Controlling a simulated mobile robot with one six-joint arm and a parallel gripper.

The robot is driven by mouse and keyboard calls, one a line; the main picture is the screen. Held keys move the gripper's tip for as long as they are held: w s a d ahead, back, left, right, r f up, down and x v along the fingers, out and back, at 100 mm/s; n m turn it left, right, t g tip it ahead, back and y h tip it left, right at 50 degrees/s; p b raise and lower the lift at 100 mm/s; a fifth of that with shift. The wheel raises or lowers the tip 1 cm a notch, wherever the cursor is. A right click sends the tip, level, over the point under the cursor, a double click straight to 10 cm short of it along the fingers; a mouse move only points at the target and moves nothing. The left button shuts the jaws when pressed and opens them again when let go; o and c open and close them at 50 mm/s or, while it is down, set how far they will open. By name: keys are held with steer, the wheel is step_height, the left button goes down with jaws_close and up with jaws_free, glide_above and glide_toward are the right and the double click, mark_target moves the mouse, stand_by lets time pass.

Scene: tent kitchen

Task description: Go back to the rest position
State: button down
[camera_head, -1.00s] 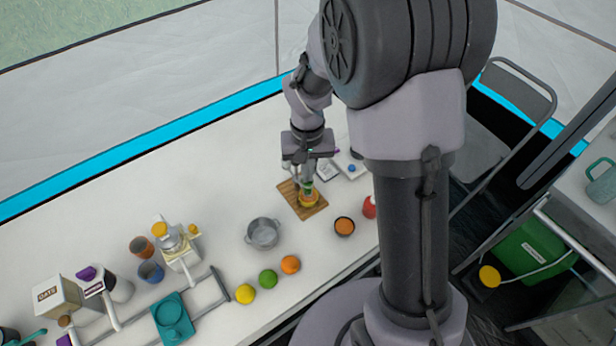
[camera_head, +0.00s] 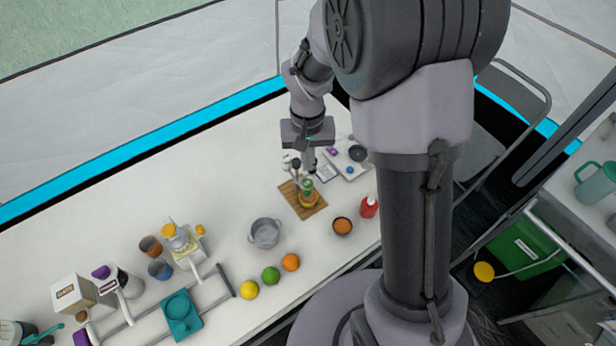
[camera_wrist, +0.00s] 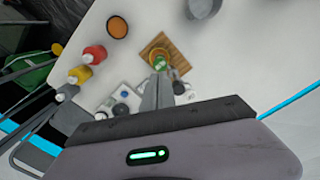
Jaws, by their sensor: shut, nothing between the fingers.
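My gripper (camera_head: 309,166) is shut and empty above the white table, just behind the wooden board (camera_head: 291,197). Its closed fingers also show in the wrist view (camera_wrist: 160,92). On the board stands a small orange item with a green top (camera_head: 308,198), which also shows in the wrist view (camera_wrist: 160,64). The gripper is apart from it. My arm hides part of the table's right side.
A grey pot (camera_head: 264,234), an orange bowl (camera_head: 342,226) and a red bottle (camera_head: 369,207) stand near the board. Several fruits, including a green one (camera_head: 270,275), lie in front. A white tray (camera_head: 346,171) is behind. The table's left rear is clear.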

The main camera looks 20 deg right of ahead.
steer(key=shift+f, duration=0.1)
steer(key=s+a+r+m+t+b, duration=0.15)
steer(key=s+r, duration=0.35)
steer(key=r, duration=0.5)
steer(key=s+a+r+t+y+b, duration=0.2)
steer(key=s+r+t, duration=0.2)
steer(key=s, duration=1)
step_height(320, 180, up, 2)
steer(key=shift+a+r, duration=0.2)
steer(key=shift+r, duration=0.05)
steer(key=shift+m, duration=0.25)
